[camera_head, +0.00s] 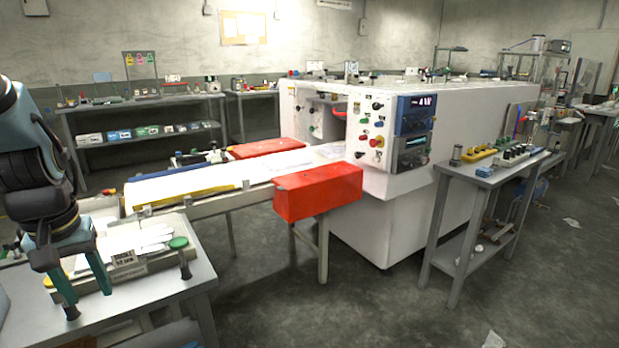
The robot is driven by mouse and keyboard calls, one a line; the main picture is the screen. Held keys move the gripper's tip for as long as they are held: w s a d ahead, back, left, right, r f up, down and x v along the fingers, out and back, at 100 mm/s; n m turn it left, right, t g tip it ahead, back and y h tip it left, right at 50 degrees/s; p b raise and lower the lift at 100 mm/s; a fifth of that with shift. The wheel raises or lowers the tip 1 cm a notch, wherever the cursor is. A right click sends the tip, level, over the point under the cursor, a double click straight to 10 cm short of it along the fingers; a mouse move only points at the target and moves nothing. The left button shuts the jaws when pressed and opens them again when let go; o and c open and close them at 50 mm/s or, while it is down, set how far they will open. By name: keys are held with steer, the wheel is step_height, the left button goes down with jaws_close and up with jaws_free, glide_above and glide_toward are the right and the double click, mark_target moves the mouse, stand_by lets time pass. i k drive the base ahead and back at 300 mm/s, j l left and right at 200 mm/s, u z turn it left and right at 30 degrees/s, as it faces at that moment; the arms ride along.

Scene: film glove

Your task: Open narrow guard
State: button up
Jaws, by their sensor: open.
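A white machine (455,120) with a feed bed stands in the middle of the room. A red box-shaped cover (318,192) sits at the near side of its infeed. A second, flatter red cover (265,147) lies at the far side of the bed. I cannot tell which of these, if either, is the narrow guard. Both look closed, but their hinges and handles are not clear. My gripper (89,298) is at the far left, pointing down with its fingers apart and empty. It is over the near left table, well apart from both red covers.
The near left table (190,268) holds a tray and a green-topped knob. A side table (482,180) with small parts stands at the right, beside the machine. The floor (330,310) in front is mostly clear.

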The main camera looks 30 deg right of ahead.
mark_target(291, 181)
steer(key=z, duration=0.95)
steer(key=i+l+u, duration=0.25)
steer(key=l+u, duration=0.2)
steer(key=i+l+u, duration=0.2)
steer(key=l+u, duration=0.3)
steer(key=i+l+u, duration=0.1)
steer(key=l+u, duration=0.85)
steer(key=l, duration=0.2)
steer(key=k+l+u, duration=0.15)
steer(key=l+u, duration=0.3)
steer(key=k+l+u, duration=0.2)
steer(key=l+u, duration=0.3)
steer(key=l, duration=0.15)
steer(key=k+l+u, duration=0.3)
steer(key=l+u, duration=0.15)
